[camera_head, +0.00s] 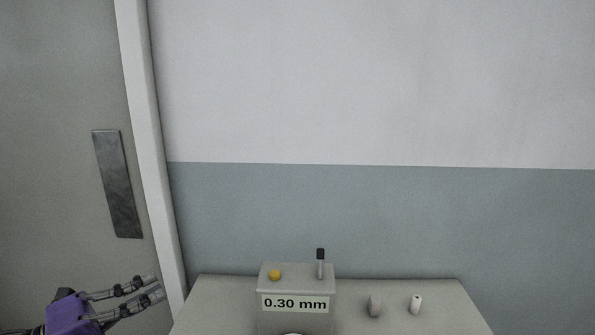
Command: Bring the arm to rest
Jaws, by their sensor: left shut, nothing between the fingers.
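My left gripper (157,287) is at the lower left of the head view, with a purple body and thin grey fingers. It is shut and empty, with its fingers pointing right. It shows in front of the door and its frame, left of the table, and appears to touch nothing. My right gripper is not in the view.
A grey table (230,290) is at the bottom. On it stands a box labelled "0.30 mm" (296,304) with a yellow button (274,275) and a black-tipped lever (320,262). A grey piece (375,306) and a white piece (416,304) stand to its right. A wall is behind.

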